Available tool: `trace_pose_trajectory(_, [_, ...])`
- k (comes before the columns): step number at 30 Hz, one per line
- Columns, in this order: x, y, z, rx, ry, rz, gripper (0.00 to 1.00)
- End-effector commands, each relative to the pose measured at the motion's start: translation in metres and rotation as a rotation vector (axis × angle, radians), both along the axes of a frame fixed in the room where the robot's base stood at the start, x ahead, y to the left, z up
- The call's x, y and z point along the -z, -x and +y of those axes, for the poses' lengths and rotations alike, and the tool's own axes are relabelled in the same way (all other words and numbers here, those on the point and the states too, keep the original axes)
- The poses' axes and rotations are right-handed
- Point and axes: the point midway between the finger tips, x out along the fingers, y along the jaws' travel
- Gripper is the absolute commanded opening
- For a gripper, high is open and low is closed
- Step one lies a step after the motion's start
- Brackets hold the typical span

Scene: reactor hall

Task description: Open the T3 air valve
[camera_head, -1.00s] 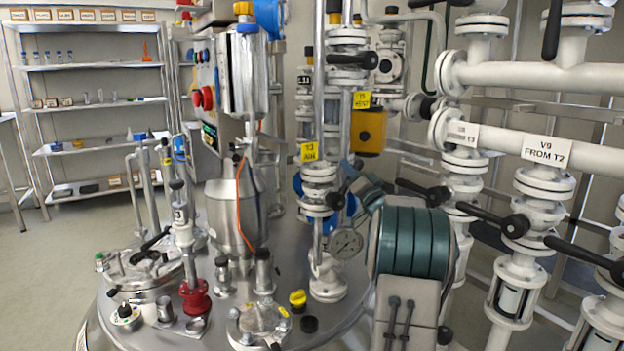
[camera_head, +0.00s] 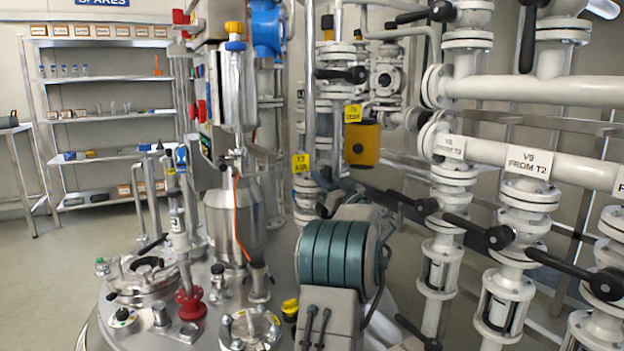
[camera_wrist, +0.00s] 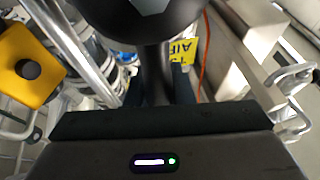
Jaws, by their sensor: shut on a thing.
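The yellow T3 AIR tag (camera_head: 301,163) hangs on a thin vertical pipe left of centre in the head view. It also shows, upside down, in the wrist view (camera_wrist: 186,51). The T3 valve below the tag is mostly hidden behind my teal-banded arm. In the wrist view a black valve lever (camera_wrist: 155,75) with a thick rounded end runs down to my gripper (camera_wrist: 158,105). My gripper is shut on this lever; the fingertips are not clearly seen. In the head view the gripper is largely hidden by my arm, so the lever's exact angle cannot be told.
A yellow box (camera_head: 362,145) stands right of the tag, beside the T3 vent pipework. White pipes with black-levered valves (camera_head: 510,237) crowd the right. A steel vessel (camera_head: 232,220) stands left of my arm. Open floor (camera_head: 40,270) lies at far left.

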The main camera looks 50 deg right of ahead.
Motion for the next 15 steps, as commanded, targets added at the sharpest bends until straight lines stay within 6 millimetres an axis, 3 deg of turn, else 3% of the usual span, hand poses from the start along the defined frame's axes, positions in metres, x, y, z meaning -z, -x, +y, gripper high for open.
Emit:
trace_pose_trajectory(13, [-0.0027,0.0002,0.0007,0.0,0.011,-0.002,0.0])
trace_pose_trajectory(14, [-0.0026,0.0002,0.0007,0.0,0.011,-0.001,0.29])
trace_pose_trajectory(15, [-0.0024,0.0003,0.0006,0.0,0.01,-0.001,0.4])
